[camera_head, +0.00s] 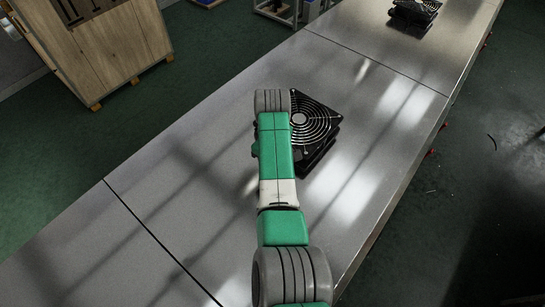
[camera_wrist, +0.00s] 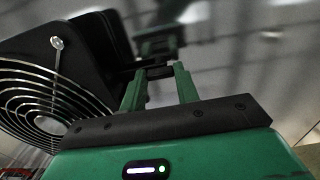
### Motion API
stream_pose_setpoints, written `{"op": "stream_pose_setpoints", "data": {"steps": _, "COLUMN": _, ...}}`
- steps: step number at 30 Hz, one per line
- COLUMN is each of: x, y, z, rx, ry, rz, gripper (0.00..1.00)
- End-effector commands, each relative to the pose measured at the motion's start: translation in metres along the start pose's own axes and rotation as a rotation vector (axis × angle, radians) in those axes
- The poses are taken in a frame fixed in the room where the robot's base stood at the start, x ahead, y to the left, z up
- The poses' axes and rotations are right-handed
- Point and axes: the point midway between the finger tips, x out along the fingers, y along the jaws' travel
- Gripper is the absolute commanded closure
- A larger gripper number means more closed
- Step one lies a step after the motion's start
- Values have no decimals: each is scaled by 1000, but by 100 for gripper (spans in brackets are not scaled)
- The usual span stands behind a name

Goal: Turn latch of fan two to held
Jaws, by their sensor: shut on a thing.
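A black fan with a ringed metal guard (camera_head: 318,116) sits on the grey bench, partly hidden behind my arm. In the wrist view the same kind of fan guard (camera_wrist: 40,112) fills the left side, with its black housing (camera_wrist: 95,40) beside my fingers. My gripper (camera_wrist: 158,72) has two green fingers close to the housing's right side. They are shut on a small dark part, which looks like the fan's latch; its shape and its turn position are too dark to read. In the head view the fingers are hidden. No label shows which fan is fan two.
The long grey bench (camera_head: 200,165) runs diagonally, mostly clear around the fan. Another black fan unit (camera_head: 415,12) stands at its far end. Small red parts (camera_head: 444,125) show along the bench's right edge. A wooden crate (camera_head: 110,45) stands on the floor at the upper left.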

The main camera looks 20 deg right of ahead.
Motion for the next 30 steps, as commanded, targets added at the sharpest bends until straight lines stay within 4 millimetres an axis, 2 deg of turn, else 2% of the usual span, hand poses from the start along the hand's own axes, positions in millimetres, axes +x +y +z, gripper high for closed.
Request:
{"op": "stream_pose_setpoints", "data": {"steps": 6, "x": -2, "y": 0, "z": -1, "rx": -1, "ry": 1, "rz": 1, "gripper": 92}}
{"op": "stream_pose_setpoints", "data": {"steps": 7, "x": -2, "y": 0, "z": -1, "rx": -1, "ry": 1, "rz": 1, "gripper": 65}}
{"op": "stream_pose_setpoints", "data": {"steps": 10, "x": -1, "y": 0, "z": -1, "rx": -1, "ry": 1, "rz": 1, "gripper": 47}}
{"op": "stream_pose_setpoints", "data": {"steps": 19, "x": -4, "y": 0, "z": -1, "rx": 0, "ry": 2, "rz": 2, "gripper": 47}}
{"op": "stream_pose_setpoints", "data": {"steps": 30, "x": -69, "y": 0, "z": -1, "rx": 0, "ry": 2, "rz": 3, "gripper": 47}}
